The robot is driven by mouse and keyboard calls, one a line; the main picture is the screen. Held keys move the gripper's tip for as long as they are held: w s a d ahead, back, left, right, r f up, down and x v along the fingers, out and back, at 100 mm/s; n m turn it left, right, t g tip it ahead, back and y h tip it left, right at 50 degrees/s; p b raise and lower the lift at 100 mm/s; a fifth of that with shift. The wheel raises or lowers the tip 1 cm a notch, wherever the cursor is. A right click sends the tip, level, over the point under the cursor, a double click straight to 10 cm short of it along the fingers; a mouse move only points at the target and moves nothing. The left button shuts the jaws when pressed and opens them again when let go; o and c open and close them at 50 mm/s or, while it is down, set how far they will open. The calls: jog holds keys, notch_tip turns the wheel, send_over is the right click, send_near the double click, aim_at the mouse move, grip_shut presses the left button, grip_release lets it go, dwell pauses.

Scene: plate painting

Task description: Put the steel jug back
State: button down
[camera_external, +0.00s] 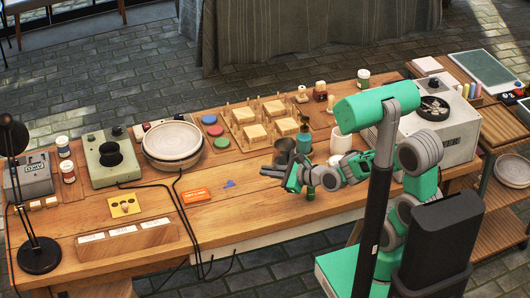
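A grey metallic vessel (284,149), which looks like the steel jug, stands on the wooden workbench (225,230) right of centre. Its lower part is partly hidden behind my gripper. My gripper (272,173) reaches in from the right, low over the bench, pointing left. It is just in front of the jug in this view. The fingers are small and dark, so I cannot tell whether they are open or shut, or whether they touch the jug.
A green bottle (304,139) and a white pot (341,141) stand close by the jug. A wooden rack with pale blocks (256,133) lies behind. Stacked plates (172,142), an orange box (206,196) and a lamp (38,254) are to the left. The front bench between is mostly clear.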

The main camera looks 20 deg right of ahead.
jog(key=w+a+f, duration=0.2)
jog(key=w+f, duration=0.1)
jog(key=w, duration=0.1)
jog(key=w+a+f+b, duration=0.1)
jog(key=w+a+f, duration=0.1)
jog(key=w+f, duration=0.1)
jog(key=w+a+f, duration=0.2)
jog(key=w+f, duration=0.1)
jog(key=w, duration=0.1)
jog(key=shift+w+a+f+b, duration=0.15)
jog(key=shift+w+f+b, duration=0.05)
jog(key=shift+w+b, duration=0.2)
jog(key=f, duration=0.3)
jog(key=shift+w+a+f, duration=0.15)
jog(key=shift+w+f, duration=0.05)
jog(key=shift+f, duration=0.05)
